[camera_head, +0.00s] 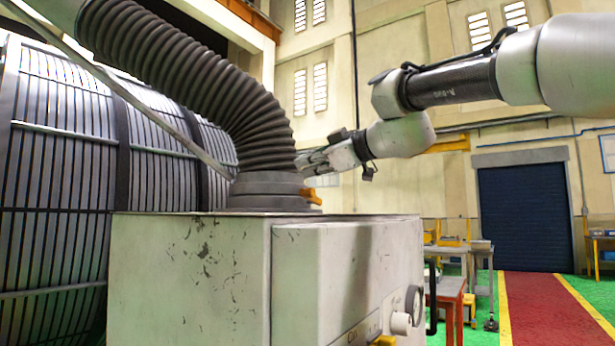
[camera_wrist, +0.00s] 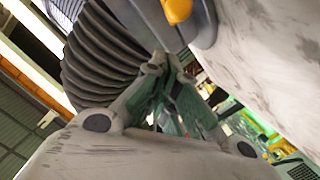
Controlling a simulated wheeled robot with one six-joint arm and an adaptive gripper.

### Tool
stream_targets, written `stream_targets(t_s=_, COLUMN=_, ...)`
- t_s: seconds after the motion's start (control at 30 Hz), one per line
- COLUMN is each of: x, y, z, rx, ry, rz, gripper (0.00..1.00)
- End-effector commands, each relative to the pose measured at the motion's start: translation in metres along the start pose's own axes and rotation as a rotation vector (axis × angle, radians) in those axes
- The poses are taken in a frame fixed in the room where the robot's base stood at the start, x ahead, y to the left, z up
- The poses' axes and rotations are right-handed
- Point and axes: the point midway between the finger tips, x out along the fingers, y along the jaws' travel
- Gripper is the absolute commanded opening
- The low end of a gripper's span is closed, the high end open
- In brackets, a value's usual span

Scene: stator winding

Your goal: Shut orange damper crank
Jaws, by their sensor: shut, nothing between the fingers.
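The orange damper crank (camera_head: 310,196) sticks out from the right side of the grey round collar (camera_head: 268,190) at the foot of the black corrugated hose (camera_head: 215,85). In the wrist view the orange crank (camera_wrist: 177,10) shows at the top edge, partly cut off, beside the grey collar (camera_wrist: 203,22). My gripper (camera_head: 303,163) is just above the crank and to the right of the hose, apart from the crank as far as I can tell. In the wrist view my gripper's fingers (camera_wrist: 168,68) are together and empty, with the hose to their left.
The collar stands on a worn pale cabinet (camera_head: 190,262) with knobs on its right front. A large ribbed cylinder (camera_head: 55,170) stands close on the left. A red table (camera_head: 449,298) and benches stand behind on the right. The red walkway (camera_head: 545,310) is clear.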

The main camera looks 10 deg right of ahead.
Motion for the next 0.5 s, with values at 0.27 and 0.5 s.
stream_targets(t_s=0.27, x=-0.059, y=0.007, z=-0.006, rx=0.000, ry=-0.003, rz=0.007, gripper=0.00)
stream_targets(t_s=0.5, x=-0.095, y=0.007, z=-0.006, rx=0.001, ry=-0.003, rz=0.004, gripper=0.00)
